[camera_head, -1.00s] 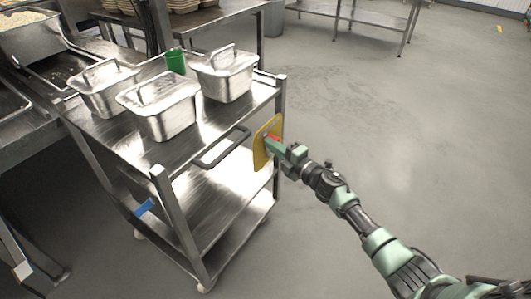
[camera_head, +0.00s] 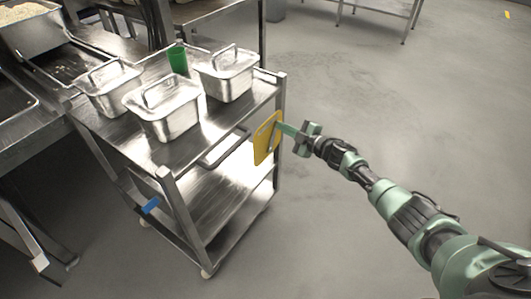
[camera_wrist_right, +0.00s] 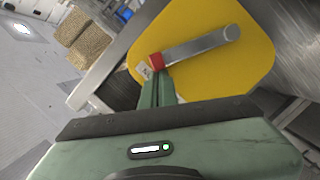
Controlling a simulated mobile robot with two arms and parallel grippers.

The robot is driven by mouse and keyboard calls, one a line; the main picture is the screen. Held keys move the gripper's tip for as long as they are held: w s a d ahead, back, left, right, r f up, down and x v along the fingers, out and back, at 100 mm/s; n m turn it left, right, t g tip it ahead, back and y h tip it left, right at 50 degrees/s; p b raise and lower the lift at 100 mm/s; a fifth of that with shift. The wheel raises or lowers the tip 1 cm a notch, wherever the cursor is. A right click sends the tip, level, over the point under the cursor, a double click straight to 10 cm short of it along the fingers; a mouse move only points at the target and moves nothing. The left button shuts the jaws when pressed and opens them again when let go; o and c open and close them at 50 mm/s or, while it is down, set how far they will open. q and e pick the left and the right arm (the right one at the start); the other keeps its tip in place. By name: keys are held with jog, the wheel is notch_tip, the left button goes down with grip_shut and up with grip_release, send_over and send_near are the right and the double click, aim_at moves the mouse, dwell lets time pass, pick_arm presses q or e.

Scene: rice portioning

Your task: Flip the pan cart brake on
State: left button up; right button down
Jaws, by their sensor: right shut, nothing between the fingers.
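The pan cart (camera_head: 172,199) is a steel cart with a yellow plate (camera_head: 262,131) on its right corner post. In the right wrist view, the yellow plate (camera_wrist_right: 255,60) carries a silver brake lever (camera_wrist_right: 198,46) with a red tip (camera_wrist_right: 155,62). The lever slants across the plate. My right gripper (camera_head: 281,127) is shut and empty at the plate's right side. In the wrist view its closed fingertips (camera_wrist_right: 162,80) are right by the red tip; I cannot tell whether they touch. The red tip is hard to make out in the head view. My left gripper is out of view.
Lidded steel pans (camera_head: 165,107) and a green cup (camera_head: 178,60) stand on the cart's top. A steel counter (camera_head: 30,135) stands at left.

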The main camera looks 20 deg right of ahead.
jog(key=shift+w+d+f+m, duration=0.25)
jog(key=shift+w+d+m, duration=0.15)
jog(key=shift+d, duration=0.1)
jog(key=shift+w+d+b, duration=0.25)
jog(key=shift+d+b, duration=0.1)
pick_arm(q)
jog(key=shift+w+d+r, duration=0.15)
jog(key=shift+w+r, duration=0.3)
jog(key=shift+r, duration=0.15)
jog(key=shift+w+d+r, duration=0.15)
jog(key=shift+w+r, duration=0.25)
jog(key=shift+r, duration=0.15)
pick_arm(e)
jog(key=shift+d+f, duration=0.1)
